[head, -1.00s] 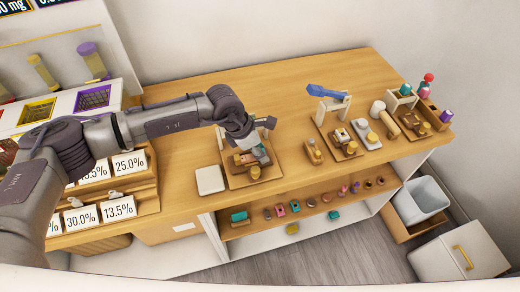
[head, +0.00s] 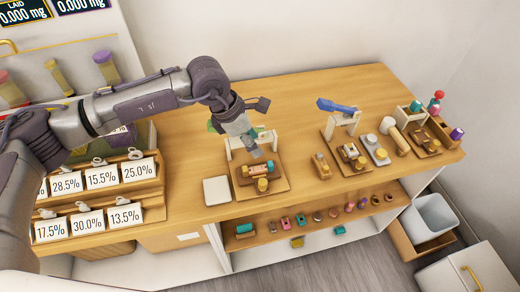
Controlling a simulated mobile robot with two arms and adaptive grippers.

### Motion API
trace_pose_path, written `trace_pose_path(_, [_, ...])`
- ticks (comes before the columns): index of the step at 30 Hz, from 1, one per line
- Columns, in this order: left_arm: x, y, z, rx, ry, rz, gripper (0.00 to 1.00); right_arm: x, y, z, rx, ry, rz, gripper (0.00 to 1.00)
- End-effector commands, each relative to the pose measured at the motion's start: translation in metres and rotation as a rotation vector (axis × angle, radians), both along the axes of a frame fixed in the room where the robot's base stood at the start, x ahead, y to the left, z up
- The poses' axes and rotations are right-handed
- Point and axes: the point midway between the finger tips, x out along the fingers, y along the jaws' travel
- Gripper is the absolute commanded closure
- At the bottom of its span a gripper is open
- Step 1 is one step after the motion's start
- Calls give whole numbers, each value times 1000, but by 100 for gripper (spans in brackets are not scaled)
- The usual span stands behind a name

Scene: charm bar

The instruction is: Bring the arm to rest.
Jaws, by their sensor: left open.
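My left arm comes in from the left, and its elbow bends down over the counter. My left gripper (head: 254,150) is open and points down, a little above and behind a wooden board (head: 282,183). On that board lie a reddish and teal cylinder (head: 262,169) in a wooden cradle and a brass knob (head: 262,185). The gripper looks empty and apart from these pieces. A white frame (head: 232,148) stands behind, partly hidden by the gripper. My right gripper is not in view.
A white square pad (head: 217,190) lies left of the board. A second station with a blue-handled press (head: 336,105) stands to the right, with small blocks around it. Percentage-label racks (head: 90,180) stand at left. A shelf (head: 330,226) below holds several charms. The counter's back middle is clear.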

Motion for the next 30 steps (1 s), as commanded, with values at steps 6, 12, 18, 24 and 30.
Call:
trace_pose_path(6, [-2,4,10,1,0,0,52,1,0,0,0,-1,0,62])
trace_pose_path(12, [-2,4,10,1,0,0,52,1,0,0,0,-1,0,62])
trace_pose_path(18, [-1,4,10,1,0,0,52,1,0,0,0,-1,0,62])
trace_pose_path(24, [-18,-23,10,-110,38,-16,52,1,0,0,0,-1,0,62])
trace_pose_path(30, [-82,-126,52,-653,240,6,52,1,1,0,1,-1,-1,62])
